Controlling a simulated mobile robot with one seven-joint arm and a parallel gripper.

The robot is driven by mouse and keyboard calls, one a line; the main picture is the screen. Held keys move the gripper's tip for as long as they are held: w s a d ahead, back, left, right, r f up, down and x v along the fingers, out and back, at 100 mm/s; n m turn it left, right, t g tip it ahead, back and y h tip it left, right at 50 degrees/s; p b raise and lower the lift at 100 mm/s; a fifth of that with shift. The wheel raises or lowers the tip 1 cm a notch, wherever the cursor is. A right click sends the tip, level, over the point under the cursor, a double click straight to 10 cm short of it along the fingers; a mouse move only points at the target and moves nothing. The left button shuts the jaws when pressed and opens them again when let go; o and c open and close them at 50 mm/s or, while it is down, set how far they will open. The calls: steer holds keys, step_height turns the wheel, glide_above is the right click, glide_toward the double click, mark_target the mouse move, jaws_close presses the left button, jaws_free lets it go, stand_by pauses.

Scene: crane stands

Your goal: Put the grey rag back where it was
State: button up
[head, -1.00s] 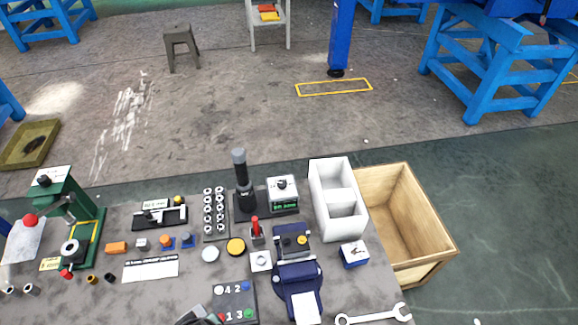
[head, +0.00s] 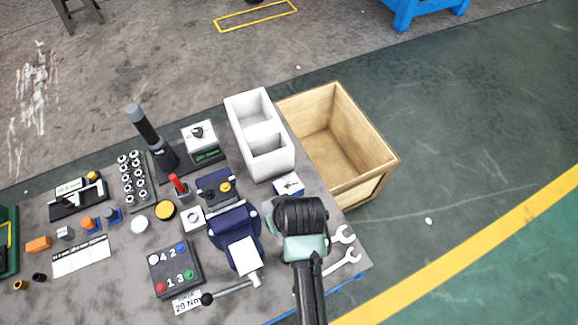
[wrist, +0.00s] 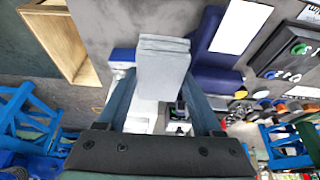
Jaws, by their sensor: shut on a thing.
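The grey rag (wrist: 163,68) shows in the wrist view as a flat folded grey bundle between my fingers. My gripper (wrist: 162,82) is shut on it and holds it above the bench. In the head view my dark wrist (head: 300,215) is over the right part of the bench, right of the blue vise (head: 235,228). The rag cannot be made out in the head view; my wrist hides the area under it. The vise has a white sheet on it.
A white two-compartment bin (head: 262,130) and an open wooden crate (head: 385,160) are beyond my wrist. A small blue-and-white box (head: 288,184) and wrenches (head: 345,255) lie close by. A button box (head: 174,268) stands left of the vise. Floor right of the bench is clear.

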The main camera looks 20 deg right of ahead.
steer(key=d+f, duration=0.1)
steer(key=f, duration=0.1)
steer(key=d+f, duration=0.1)
steer(key=f, duration=0.2)
steer(key=d+f, duration=0.1)
steer(key=f, duration=0.1)
steer(key=shift+s+d+f+b, duration=0.1)
steer(key=shift+s+f+b, duration=0.05)
steer(key=shift+b, duration=0.2)
steer(key=shift+f, duration=2.4)
steer(key=shift+b, duration=0.3)
steer(key=shift+f, duration=0.25)
steer(key=o, duration=1.3)
steer(key=shift+r, duration=0.1)
steer(key=shift+r, duration=0.1)
steer(key=p+v, duration=0.1)
steer(key=v, duration=1.1)
steer(key=shift+p, duration=0.4)
